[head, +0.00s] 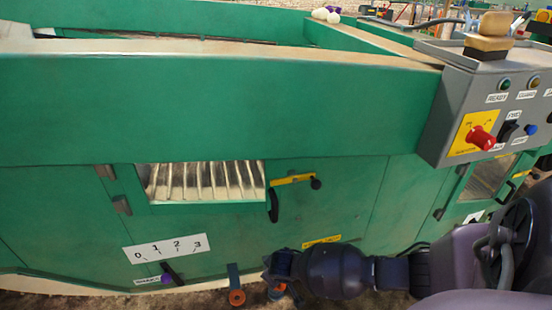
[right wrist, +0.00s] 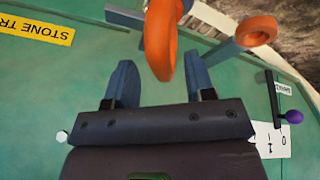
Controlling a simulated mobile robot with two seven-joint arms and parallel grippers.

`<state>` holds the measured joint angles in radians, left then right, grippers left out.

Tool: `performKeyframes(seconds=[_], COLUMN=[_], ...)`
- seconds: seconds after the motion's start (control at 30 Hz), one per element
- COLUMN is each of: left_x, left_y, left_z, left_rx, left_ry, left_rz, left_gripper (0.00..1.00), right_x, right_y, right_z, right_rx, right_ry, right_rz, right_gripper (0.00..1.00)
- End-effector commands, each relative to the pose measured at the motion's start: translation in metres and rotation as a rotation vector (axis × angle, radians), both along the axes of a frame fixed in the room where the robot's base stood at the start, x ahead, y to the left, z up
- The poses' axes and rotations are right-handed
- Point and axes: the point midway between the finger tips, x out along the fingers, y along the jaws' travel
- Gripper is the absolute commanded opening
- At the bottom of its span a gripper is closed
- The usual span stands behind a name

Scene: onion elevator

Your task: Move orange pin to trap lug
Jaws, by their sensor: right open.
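Two orange ring-shaped pieces show low on the green machine. The nearer orange ring (right wrist: 160,42) stands in front of my right gripper (right wrist: 161,72), roughly between its fingertips; I cannot tell whether they touch. The other orange ring (right wrist: 257,29) is on a blue-grey bracket (right wrist: 222,49) to the right. In the head view, the nearer ring (head: 277,291) is just below my right gripper (head: 272,272), and the other ring (head: 237,298) is to its left. My right gripper is open. I cannot tell which ring is the pin. A separate trap lug is not clearly visible.
The yellow stone trap label (right wrist: 38,29) is on the green panel (head: 70,215). A purple-knobbed lever (head: 170,275) and a 0-to-3 scale (head: 166,248) are left of the rings. A grey control box (head: 440,120) juts out at upper right.

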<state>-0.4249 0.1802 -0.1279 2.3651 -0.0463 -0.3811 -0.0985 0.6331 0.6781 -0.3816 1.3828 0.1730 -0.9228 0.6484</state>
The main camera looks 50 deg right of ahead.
Motion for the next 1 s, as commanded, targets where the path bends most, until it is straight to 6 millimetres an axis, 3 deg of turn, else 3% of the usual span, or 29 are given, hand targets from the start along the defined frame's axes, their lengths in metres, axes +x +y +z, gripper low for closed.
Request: performKeyframes(seconds=[0.2,0.5,0.7,1.0], left_x=[0.007,-0.011,-0.018,-0.02], left_y=[0.002,0.009,0.012,0.012], left_z=[0.017,0.011,0.007,0.004], left_rx=[-0.023,-0.057,-0.068,-0.07], left_ry=[-0.028,0.033,0.055,0.063], left_rz=[0.022,0.079,0.097,0.1], left_gripper=[0.0,0.0,0.0,0.0], right_x=[-0.006,-0.026,-0.034,-0.037], right_y=[0.007,0.018,0.021,0.022], right_z=[0.04,0.085,0.096,0.095], right_rx=[0.001,0.001,0.001,0.0], right_ry=[-0.016,-0.014,-0.007,-0.002], right_rz=[0.0,0.0,0.001,0.0], right_gripper=[0.49,0.49,0.49,0.49])
